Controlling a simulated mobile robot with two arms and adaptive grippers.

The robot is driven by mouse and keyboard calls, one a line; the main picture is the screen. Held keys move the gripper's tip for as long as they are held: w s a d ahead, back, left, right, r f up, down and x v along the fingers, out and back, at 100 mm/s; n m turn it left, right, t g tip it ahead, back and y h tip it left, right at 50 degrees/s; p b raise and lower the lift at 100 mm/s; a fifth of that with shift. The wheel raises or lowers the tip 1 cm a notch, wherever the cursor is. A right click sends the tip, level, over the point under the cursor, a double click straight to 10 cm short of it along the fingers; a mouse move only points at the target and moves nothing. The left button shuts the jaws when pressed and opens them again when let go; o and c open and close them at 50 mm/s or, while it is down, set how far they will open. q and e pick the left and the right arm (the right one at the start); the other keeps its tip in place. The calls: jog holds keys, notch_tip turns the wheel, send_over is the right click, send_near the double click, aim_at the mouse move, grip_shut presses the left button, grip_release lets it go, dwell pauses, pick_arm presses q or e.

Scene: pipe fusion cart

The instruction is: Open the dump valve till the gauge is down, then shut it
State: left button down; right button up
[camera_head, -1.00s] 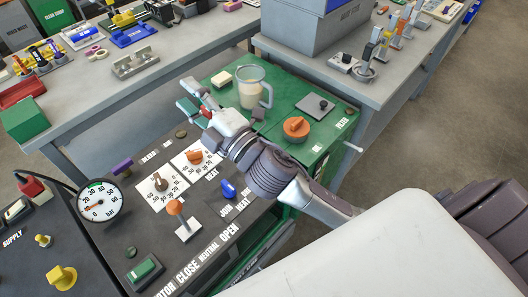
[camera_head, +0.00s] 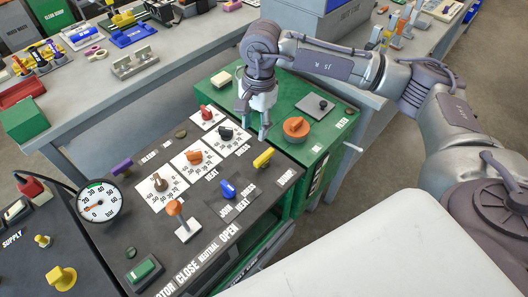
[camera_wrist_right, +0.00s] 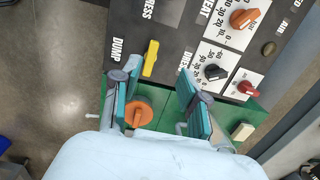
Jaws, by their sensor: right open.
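The dump valve has a yellow handle (camera_head: 263,158) at the panel's right edge, near the DUMP label (camera_head: 286,177). In the right wrist view the yellow handle (camera_wrist_right: 151,60) lies ahead of the fingertips, near the gap between them. My right gripper (camera_head: 253,126) is open and empty, pointing down just behind the handle and apart from it. Its two teal-padded fingers also show in the right wrist view (camera_wrist_right: 158,82). The round gauge (camera_head: 98,202) is at the panel's left; its red needle points to the lower left, at the low end of the scale. My left gripper is not in view.
An orange knob (camera_head: 296,127) stands on the green top right of my gripper. Red (camera_head: 206,112), black (camera_head: 226,132) and orange (camera_head: 194,157) knobs, a blue handle (camera_head: 228,188) and an orange-topped lever (camera_head: 175,208) crowd the dark panel.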

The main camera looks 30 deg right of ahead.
aim_at(264, 155)
jog(key=shift+h, duration=0.5)
jog(key=f+p, duration=0.1)
jog(key=f, duration=0.3)
jog(key=d+f, duration=0.1)
jog(key=f, duration=0.4)
jog(key=d+f+p, duration=0.1)
jog(key=f, duration=0.3)
jog(key=shift+w+d+f+p, duration=0.15)
jog(key=shift+w+d+p, duration=0.1)
jog(key=shift+p, duration=0.1)
jog(key=shift+c, duration=0.4)
grip_shut()
